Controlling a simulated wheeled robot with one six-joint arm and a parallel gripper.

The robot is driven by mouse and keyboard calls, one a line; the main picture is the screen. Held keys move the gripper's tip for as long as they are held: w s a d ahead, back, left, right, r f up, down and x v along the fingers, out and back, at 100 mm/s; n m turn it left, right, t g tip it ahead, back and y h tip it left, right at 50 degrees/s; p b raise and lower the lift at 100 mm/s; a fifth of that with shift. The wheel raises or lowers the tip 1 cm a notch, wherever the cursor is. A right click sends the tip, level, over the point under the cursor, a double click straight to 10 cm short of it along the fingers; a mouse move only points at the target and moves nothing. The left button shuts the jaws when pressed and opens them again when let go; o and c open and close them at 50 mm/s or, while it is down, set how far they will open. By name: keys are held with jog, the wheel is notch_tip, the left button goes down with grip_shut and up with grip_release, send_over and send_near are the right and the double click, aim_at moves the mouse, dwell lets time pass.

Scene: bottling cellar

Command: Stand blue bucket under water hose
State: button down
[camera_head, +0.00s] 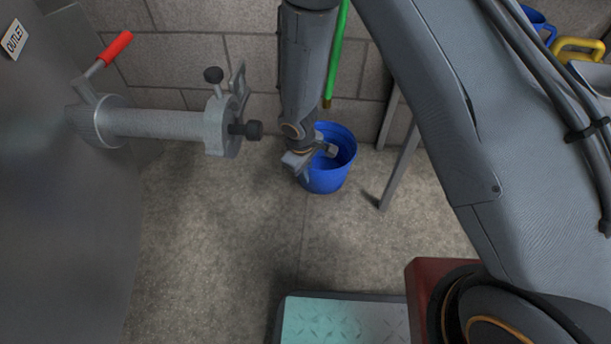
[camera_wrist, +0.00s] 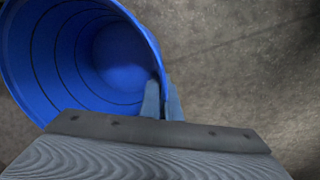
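The blue bucket (camera_head: 338,178) is upright near the block wall, its open top facing up and its inside looking empty. The green water hose (camera_head: 338,50) hangs down along the wall, and its end shows just above the bucket's far rim in the head view. My gripper (camera_head: 316,160) is at the bucket's near left rim. In the wrist view the bucket (camera_wrist: 60,60) fills the upper left, and my gripper (camera_wrist: 163,100) has one finger inside and one outside the wall, close together on it. Whether the base touches the floor is hard to tell.
A pipe valve (camera_head: 165,124) with a red lever sticks out from the steel tank (camera_head: 60,220) on the left. A grey stand leg (camera_head: 398,165) is right of the bucket. A yellow handled item (camera_head: 578,48) is at top right. The concrete floor (camera_head: 220,230) in front is clear.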

jog(key=shift+f, duration=0.15)
jog(key=c, duration=2)
grip_release()
notch_tip(320, 180, up, 12)
jog(key=s+p, duration=0.1)
jog(key=p, duration=0.6)
jog(key=shift+s+a, duration=0.15)
jog(key=shift+a, duration=0.25)
